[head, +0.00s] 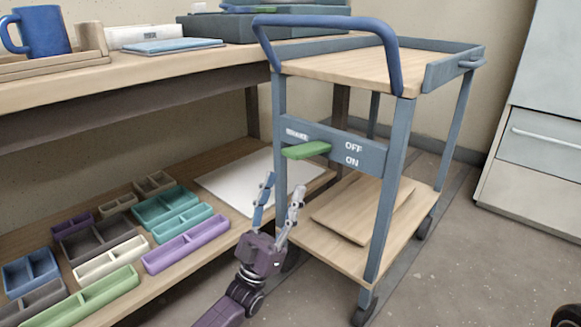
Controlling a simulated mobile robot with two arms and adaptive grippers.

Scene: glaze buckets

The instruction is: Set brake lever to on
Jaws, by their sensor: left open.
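The green brake lever (306,150) sits on the blue-grey crossbar plate (372,154) of a wheeled cart. The plate has a "BRAKE" label at its left and the words "OFF" and, below it, "ON" at its right. The lever lies nearly level, its right end beside "OFF". My left gripper (284,184) is below the lever, with its two fingers pointing up and spread apart. It is open and empty, and seems apart from the lever; the exact gap in depth is hard to tell. My right gripper is not in view.
The cart's blue push handle (330,22) arches above the plate. Wooden boards (362,207) lie on its lower shelf. A workbench (130,82) stands at left, its low shelf holding several coloured trays (186,243). Grey cabinets (540,140) stand at right; the floor between is clear.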

